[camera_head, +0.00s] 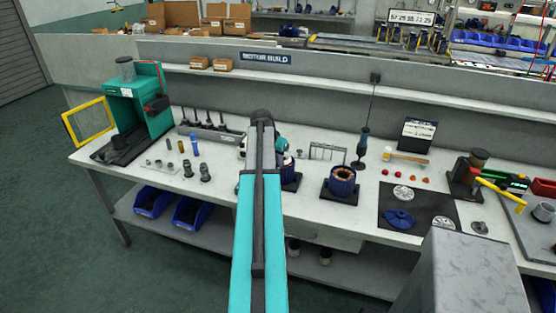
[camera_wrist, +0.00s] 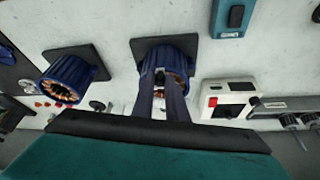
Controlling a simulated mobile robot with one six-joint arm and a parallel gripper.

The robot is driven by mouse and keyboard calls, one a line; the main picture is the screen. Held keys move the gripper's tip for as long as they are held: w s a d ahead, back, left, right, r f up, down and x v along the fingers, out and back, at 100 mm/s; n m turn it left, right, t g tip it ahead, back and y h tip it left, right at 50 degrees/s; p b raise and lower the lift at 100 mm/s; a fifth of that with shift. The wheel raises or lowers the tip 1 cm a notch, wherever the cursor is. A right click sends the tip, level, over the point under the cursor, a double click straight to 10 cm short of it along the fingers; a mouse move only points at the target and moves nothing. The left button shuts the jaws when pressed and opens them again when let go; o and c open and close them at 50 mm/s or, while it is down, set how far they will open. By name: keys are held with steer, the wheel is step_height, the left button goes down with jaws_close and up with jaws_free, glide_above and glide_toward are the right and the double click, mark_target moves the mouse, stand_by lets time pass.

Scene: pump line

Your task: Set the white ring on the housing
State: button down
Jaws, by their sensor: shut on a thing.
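One blue housing (camera_wrist: 148,62) with copper windings stands on a dark square base, right under my fingers in the wrist view. In the head view this housing (camera_head: 288,174) is partly hidden by my arm. My gripper (camera_wrist: 161,76) is shut over the housing's opening. A pale edge of the white ring (camera_wrist: 165,71) seems to show at the fingertips, mostly hidden by the fingers and small. I cannot tell whether it touches the housing. In the head view my arm hides the fingertips.
A second blue housing (camera_head: 342,182) with copper windings stands to the right; it also shows in the wrist view (camera_wrist: 70,77). A dark mat (camera_head: 386,222) holds pale discs and a blue part. A screwdriver (camera_head: 362,146) hangs behind. A green press (camera_head: 140,105) stands far left.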

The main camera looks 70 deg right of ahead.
steer(key=c, duration=1.4)
jaws_free()
steer(key=shift+c, duration=0.2)
step_height(320, 180, up, 5)
steer(key=shift+f+p, duration=0.1)
steer(key=shift+p, duration=1.1)
